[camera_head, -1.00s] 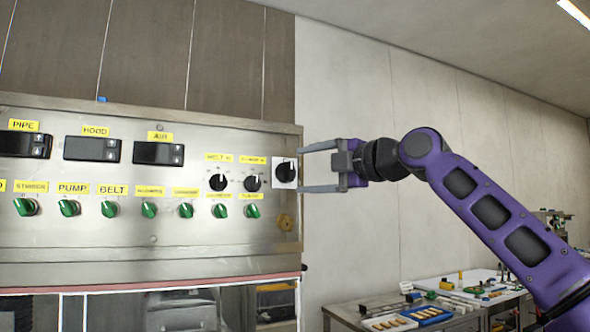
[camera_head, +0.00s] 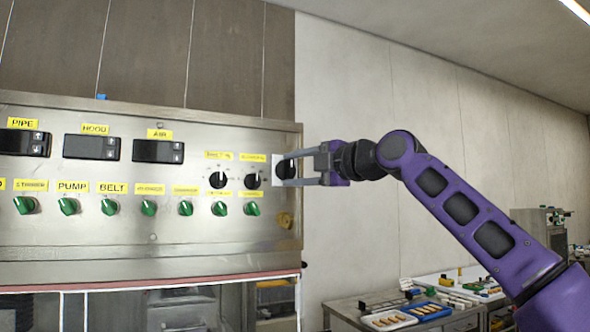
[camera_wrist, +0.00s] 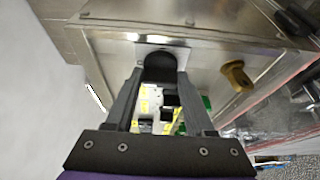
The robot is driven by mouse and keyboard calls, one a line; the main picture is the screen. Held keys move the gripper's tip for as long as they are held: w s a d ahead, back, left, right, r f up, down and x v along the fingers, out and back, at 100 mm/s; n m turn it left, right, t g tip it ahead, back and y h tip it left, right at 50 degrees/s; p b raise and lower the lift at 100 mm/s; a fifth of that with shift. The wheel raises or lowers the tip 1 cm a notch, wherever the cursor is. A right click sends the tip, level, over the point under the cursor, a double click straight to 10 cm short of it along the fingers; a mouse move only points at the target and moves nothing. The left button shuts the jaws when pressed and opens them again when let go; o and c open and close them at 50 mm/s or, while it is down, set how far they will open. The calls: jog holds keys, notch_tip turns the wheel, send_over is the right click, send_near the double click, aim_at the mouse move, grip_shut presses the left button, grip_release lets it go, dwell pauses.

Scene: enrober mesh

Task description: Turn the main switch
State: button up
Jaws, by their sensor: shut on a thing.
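The main switch (camera_head: 286,169) is a black round knob on a white square plate at the right end of the steel control panel (camera_head: 110,240). My gripper (camera_head: 288,168) comes in from the right, its two grey fingers at the knob, one above and one below in the head view. In the wrist view the knob (camera_wrist: 160,66) is at the far end of the fingers, against the white plate (camera_wrist: 180,56). My gripper is shut on the knob. The fingers hide part of it, and its pointer cannot be made out.
Two smaller black knobs (camera_head: 217,180) and a row of green switches (camera_head: 149,208) are left of the main switch. A brass fitting (camera_wrist: 236,75) sits near it on the panel. A table with trays (camera_head: 390,319) stands at lower right. The wall side is clear.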

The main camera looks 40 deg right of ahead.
grip_shut()
jog(key=shift+f+m+b, duration=0.1)
jog(key=shift+m+b, duration=0.2)
jog(key=m+b, duration=0.1)
jog(key=m+t+b, duration=0.1)
jog(key=shift+f+m, duration=0.25)
jog(key=shift+m, duration=0.05)
jog(key=m+t+b, duration=0.1)
jog(key=m, duration=0.1)
jog(key=m+t+h+b, duration=0.1)
jog(key=m+b, duration=0.1)
jog(key=m, duration=0.1)
jog(key=shift+a+f, duration=0.1)
jog(key=m+h+b, duration=0.1)
jog(key=m, duration=0.2)
jog(key=m+t+h+b, duration=0.1)
jog(key=m+h+b, duration=0.1)
jog(key=m, duration=0.2)
jog(key=shift+a+b, duration=0.1)
jog(key=shift+b, duration=0.2)
jog(key=shift+a+r+m+h+b, duration=0.1)
jog(key=shift+m+h+b, duration=0.2)
jog(key=shift+m+h, duration=1.15)
jog(key=shift+r+m+h+b, duration=0.2)
jog(key=shift+m+h, duration=0.45)
jog(key=shift+m, duration=1.6)
